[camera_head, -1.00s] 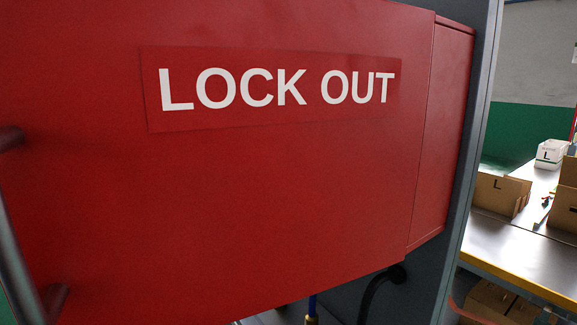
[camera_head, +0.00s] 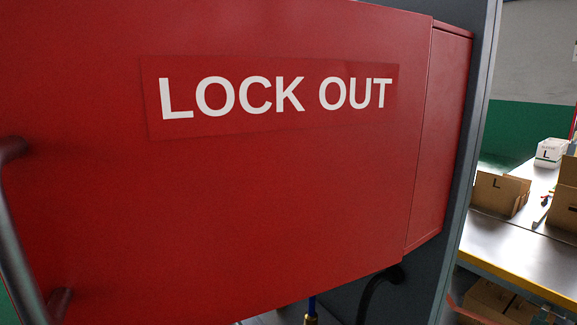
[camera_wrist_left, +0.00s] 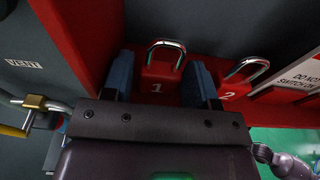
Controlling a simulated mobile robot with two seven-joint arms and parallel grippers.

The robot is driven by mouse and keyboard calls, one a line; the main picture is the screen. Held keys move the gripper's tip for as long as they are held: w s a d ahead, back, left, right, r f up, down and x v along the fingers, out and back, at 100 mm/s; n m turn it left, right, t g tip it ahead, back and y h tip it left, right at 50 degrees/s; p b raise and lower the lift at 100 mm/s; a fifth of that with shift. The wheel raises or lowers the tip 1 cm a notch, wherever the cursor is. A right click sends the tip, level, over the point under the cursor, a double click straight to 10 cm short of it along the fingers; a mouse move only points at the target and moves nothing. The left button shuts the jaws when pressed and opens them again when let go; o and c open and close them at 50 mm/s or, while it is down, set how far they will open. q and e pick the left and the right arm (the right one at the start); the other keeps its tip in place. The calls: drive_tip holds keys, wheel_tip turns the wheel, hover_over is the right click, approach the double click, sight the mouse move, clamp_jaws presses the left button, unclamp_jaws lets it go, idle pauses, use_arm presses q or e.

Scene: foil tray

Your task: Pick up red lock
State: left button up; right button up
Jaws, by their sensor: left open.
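In the left wrist view a red lock marked 1 (camera_wrist_left: 157,84) with a silver shackle sits in the red cabinet. My left gripper (camera_wrist_left: 160,78) is open, with one blue finger on each side of this lock. I cannot tell whether the fingers touch it. A second red lock marked 2 (camera_wrist_left: 232,92) is just right of the right finger. The gripper body hides the lower part of the scene. In the head view neither gripper shows, and the red cabinet door (camera_head: 260,205) marked LOCK OUT hides the locks.
A brass fitting (camera_wrist_left: 34,102) on a metal bar is at the left of the wrist view. A white sign (camera_wrist_left: 300,75) is at its right. In the head view, a table with cardboard boxes (camera_head: 497,192) stands at the right, behind the cabinet.

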use_arm(q)
drive_tip(key=c, duration=0.7)
